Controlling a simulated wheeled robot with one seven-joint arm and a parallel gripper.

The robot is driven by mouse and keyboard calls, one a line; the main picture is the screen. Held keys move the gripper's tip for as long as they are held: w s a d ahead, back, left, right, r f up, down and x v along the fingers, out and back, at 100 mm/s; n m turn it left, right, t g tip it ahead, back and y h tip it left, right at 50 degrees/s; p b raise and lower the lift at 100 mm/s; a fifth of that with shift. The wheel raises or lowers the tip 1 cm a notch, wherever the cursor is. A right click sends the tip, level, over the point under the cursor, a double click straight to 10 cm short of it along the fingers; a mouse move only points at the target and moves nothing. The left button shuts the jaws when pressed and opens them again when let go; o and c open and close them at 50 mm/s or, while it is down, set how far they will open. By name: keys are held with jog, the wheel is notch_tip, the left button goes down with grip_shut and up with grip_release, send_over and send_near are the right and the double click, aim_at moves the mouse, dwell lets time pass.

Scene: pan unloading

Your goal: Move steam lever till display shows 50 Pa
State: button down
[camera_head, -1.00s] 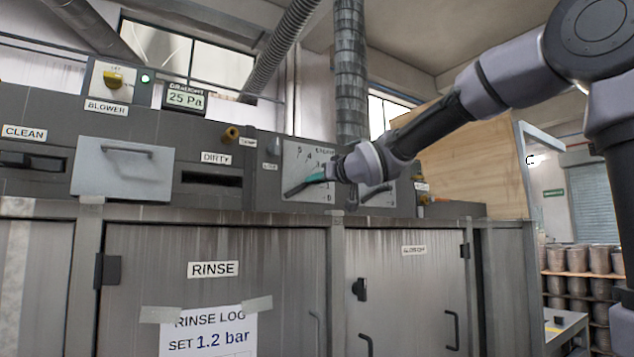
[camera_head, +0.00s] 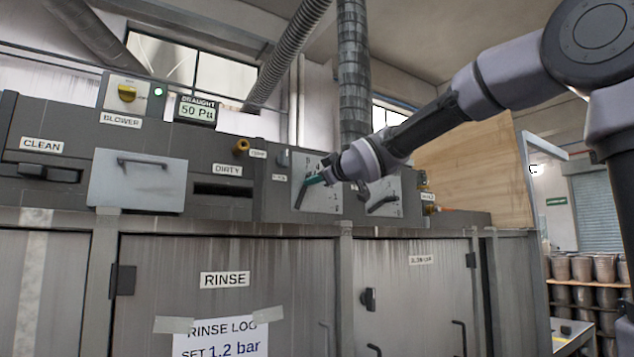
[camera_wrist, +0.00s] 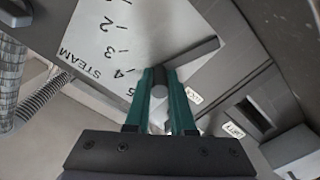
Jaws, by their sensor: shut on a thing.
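The steam lever (camera_wrist: 196,54) is a dark bar on a pale numbered plate (camera_wrist: 120,45) lettered STEAM in the wrist view. My gripper (camera_wrist: 160,88) has its teal fingers shut on the lever's rounded dark end, near the 4 and 5 marks. In the head view the lever (camera_head: 300,195) slants steeply down and left from my gripper (camera_head: 316,181); my wrist hides part of the plate. The draught display (camera_head: 198,111) at the upper left reads 50 Pa.
A second plate with a dark lever (camera_head: 383,203) stands close to the right of my wrist. The blower knob (camera_head: 127,93) is yellow, beside a lit green lamp. A brass-coloured knob (camera_head: 241,147) sticks out left of the steam plate. Cabinet doors lie below.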

jog(key=shift+s+a, duration=0.1)
jog(key=shift+a, duration=0.05)
dwell(0.3)
jog(key=c, duration=0.8)
grip_release()
jog(key=shift+o, duration=0.2)
jog(key=v, duration=1.1)
